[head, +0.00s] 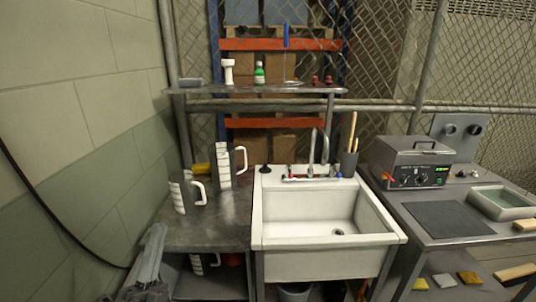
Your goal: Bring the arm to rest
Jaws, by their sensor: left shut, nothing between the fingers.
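My left arm (143,285) comes in at the bottom left of the head view. My left gripper (156,236) is dark grey, points up and away, and is shut with nothing in it. It is at the front left of the grey metal table (225,222), apart from the jugs in the picture. My right gripper is out of view.
Two grey-and-white jugs (187,192) stand on the table beside a white sink (325,215) with a tap. A bath device (412,163) and a tray (503,203) stand on the right bench. A shelf (270,90) holds bottles. A block wall (75,130) closes the left.

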